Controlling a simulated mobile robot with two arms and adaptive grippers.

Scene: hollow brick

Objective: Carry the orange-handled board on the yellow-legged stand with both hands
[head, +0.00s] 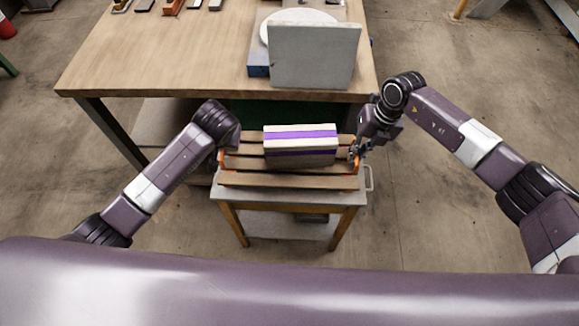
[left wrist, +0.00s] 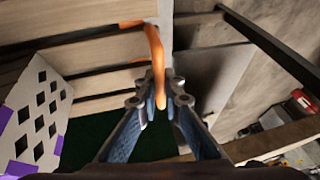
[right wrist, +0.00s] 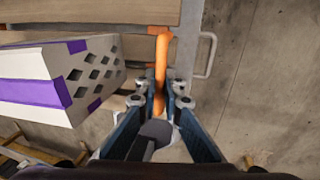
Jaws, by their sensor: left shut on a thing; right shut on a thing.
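The slatted wooden board (head: 280,180) has an orange handle at each end and lies over the yellow-legged stand (head: 240,222). A white hollow brick with purple bands (head: 300,150) sits on the board; its diamond-shaped holes show in both wrist views. My left gripper (left wrist: 160,100) is shut on the left orange handle (left wrist: 155,50); in the head view its fingers are mostly hidden behind my wrist. My right gripper (head: 355,152) is shut on the right orange handle (right wrist: 161,65). Whether the board touches the stand's top is hard to tell.
A large wooden table (head: 170,60) stands just behind the stand. It carries a grey slab (head: 315,57), a round white piece (head: 280,22) and several small tools at the back. A grey side rail (head: 369,178) sticks out at the stand's right. Concrete floor is open on both sides.

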